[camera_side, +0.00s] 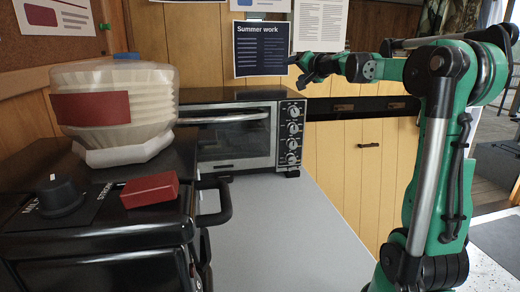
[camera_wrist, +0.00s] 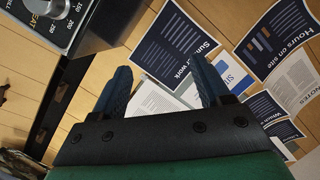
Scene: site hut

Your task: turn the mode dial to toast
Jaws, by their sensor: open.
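The toaster oven (camera_side: 235,135) stands against the back wall in the side view, with a column of several round dials (camera_side: 293,128) on its right-hand panel. The labels are too small there to tell which is the mode dial or where it points. In the wrist view a corner of the oven panel (camera_wrist: 85,28) shows at the upper left, with one dial (camera_wrist: 48,8) beside numbers such as 150 and 200. My gripper (camera_side: 304,70) is up above and just right of the oven, apart from it. Its two blue fingers (camera_wrist: 162,85) are spread with nothing between them.
A black appliance with a MILD-to-STRONG knob (camera_side: 62,196) stands at the front left, a red block (camera_side: 150,190) on top. Stacked pale containers (camera_side: 118,105) stand behind it. The grey counter (camera_side: 280,235) is clear. Papers, including a Summer work sheet (camera_side: 262,48), hang behind my gripper.

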